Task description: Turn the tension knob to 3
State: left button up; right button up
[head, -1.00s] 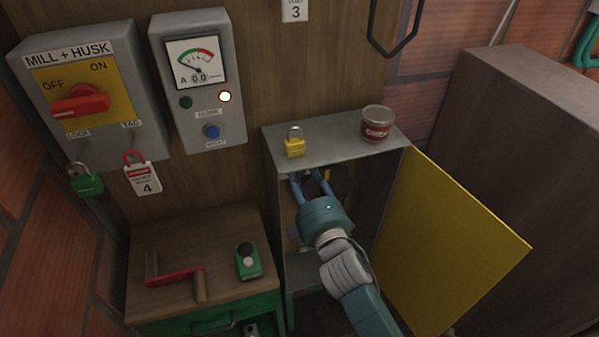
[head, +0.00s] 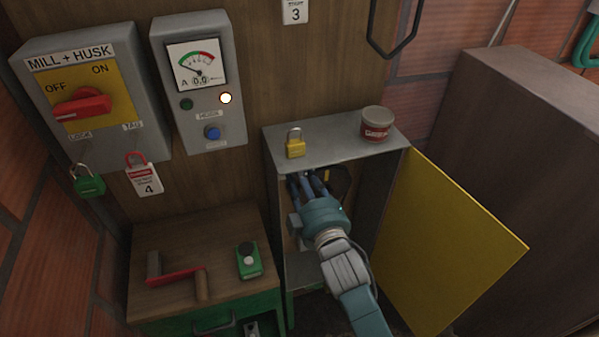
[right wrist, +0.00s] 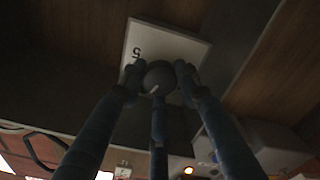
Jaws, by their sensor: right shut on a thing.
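The tension knob (right wrist: 158,76) is a dark round knob in the right wrist view, in front of a pale plate (right wrist: 185,48). A numeral that looks like a 5, turned over, shows on the plate; its other marks are hidden. A short light mark shows on the knob, but I cannot tell which number it points to. My right gripper (right wrist: 160,82) has its fingers closed around the knob. In the head view my right gripper (head: 312,184) reaches into the open grey cabinet (head: 295,266), and the knob is hidden there. My left gripper is not in view.
The yellow cabinet door (head: 445,245) stands open right of my right arm. A yellow padlock (head: 295,148) and a red-labelled tin (head: 376,124) stand on the cabinet top. A red crank (head: 178,276) and a green control box (head: 249,260) lie on the bench at left.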

jog(key=shift+f, duration=0.1)
dwell(0.3)
jog(key=o, duration=1.1)
jog(key=shift+o, duration=0.2)
jog(key=shift+s, duration=0.1)
jog(key=v, duration=1.2)
